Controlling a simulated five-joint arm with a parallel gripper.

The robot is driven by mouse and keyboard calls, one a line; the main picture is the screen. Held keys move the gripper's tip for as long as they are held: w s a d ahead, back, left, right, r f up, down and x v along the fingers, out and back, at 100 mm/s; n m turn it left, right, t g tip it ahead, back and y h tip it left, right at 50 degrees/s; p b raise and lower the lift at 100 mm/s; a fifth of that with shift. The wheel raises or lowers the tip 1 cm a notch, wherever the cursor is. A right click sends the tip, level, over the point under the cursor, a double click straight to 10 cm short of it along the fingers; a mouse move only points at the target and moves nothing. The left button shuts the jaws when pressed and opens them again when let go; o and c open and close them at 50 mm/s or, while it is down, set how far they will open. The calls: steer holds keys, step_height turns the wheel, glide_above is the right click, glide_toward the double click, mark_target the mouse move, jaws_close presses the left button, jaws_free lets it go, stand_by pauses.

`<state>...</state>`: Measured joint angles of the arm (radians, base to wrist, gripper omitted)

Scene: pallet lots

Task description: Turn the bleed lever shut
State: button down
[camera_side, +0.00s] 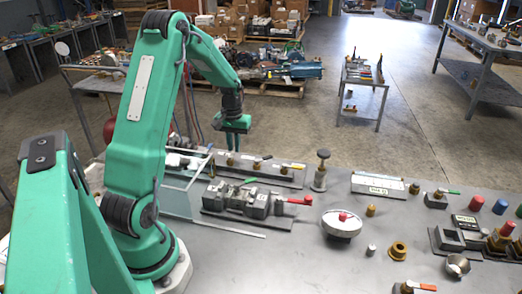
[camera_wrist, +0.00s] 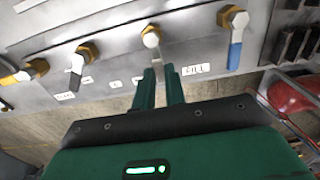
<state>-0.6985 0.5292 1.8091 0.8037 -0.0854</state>
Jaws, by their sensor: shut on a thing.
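A pale manifold panel (camera_wrist: 125,55) carries a row of levers on brass nuts in the wrist view. My gripper (camera_wrist: 161,70) is shut on the white-grey lever (camera_wrist: 152,42) in the row, its fingertips just below the brass nut and covering most of the handle. I cannot read a bleed label; the label right of my fingers reads FILL (camera_wrist: 196,69). In the side view my gripper (camera_side: 232,147) points down at the left part of the manifold (camera_side: 270,175), and the held lever is hidden there.
A blue-handled lever (camera_wrist: 236,52) sits right of my fingers, and a dark-handled lever (camera_wrist: 77,70) sits left. A red rounded thing (camera_wrist: 293,97) is at far right. In the side view, a red-handled valve block (camera_side: 250,201) and a gauge (camera_side: 341,224) stand on the bench.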

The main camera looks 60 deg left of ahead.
mark_target(242, 166)
steer(key=shift+w+d+m, duration=0.1)
steer(key=shift+m, duration=0.2)
steer(key=m, duration=0.2)
steer(key=w+d+m, duration=0.1)
steer(key=m, duration=0.1)
steer(key=shift+d+m, duration=0.2)
steer(key=shift+m, duration=0.2)
steer(key=m, duration=0.1)
steer(key=d+m, duration=0.1)
steer(key=m, duration=0.1)
steer(key=d+m, duration=0.1)
steer(key=m, duration=0.3)
steer(key=d+m, duration=0.1)
steer(key=m, duration=0.1)
steer(key=shift+s, duration=0.15)
steer(key=shift+s+d+r+m, duration=0.1)
steer(key=shift+s+d+m, duration=0.15)
steer(key=shift+m, duration=0.65)
steer(key=shift+s+d+m, duration=0.15)
steer(key=shift+d+m, duration=0.15)
steer(key=shift+m, duration=0.6)
steer(key=c, duration=1.5)
jaws_free()
steer(key=shift+o, duration=0.2)
